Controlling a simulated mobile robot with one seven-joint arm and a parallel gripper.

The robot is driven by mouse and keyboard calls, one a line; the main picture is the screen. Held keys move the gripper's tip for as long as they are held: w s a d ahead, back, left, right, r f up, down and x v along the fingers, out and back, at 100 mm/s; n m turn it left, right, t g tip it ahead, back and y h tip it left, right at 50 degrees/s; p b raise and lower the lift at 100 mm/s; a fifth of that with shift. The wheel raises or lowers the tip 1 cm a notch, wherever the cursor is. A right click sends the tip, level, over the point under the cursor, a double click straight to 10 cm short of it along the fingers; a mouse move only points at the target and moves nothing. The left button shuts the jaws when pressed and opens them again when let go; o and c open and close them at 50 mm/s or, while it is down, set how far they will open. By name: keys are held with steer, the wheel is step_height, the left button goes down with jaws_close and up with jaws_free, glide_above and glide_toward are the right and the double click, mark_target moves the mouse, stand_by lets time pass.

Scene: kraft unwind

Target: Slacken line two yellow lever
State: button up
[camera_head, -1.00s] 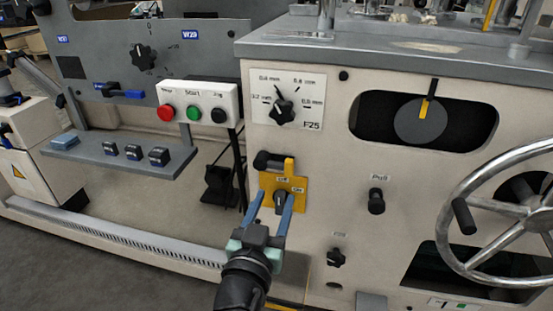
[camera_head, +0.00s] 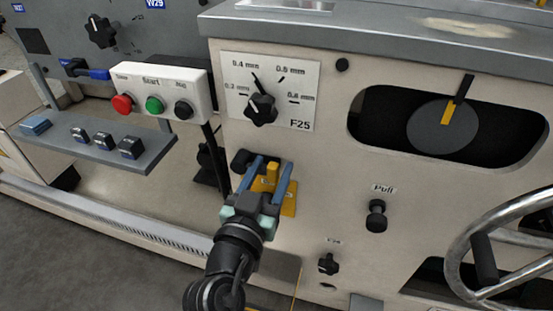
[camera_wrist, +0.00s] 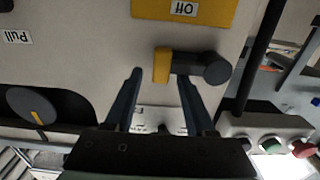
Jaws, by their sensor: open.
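The yellow lever (camera_head: 272,173) sticks out from a black cylindrical hub (camera_head: 241,159) above a yellow plate (camera_head: 290,203) on the machine's front. In the wrist view, which is upside down, the lever (camera_wrist: 162,66) shows beside the dark hub (camera_wrist: 216,68), and the plate (camera_wrist: 185,8) reads "Off". My gripper (camera_head: 271,164) is open, with its blue fingers either side of the lever in the head view. My gripper hides part of the plate.
A thickness dial (camera_head: 262,108) is just above the lever. A button box (camera_head: 162,92) stands to the left, over a shelf (camera_head: 100,150) with several switches. A black Pull knob (camera_head: 376,215) and a metal handwheel (camera_head: 500,230) are to the right.

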jaws_close()
stand_by(0.3)
steer(key=shift+r, duration=0.1)
stand_by(1.1)
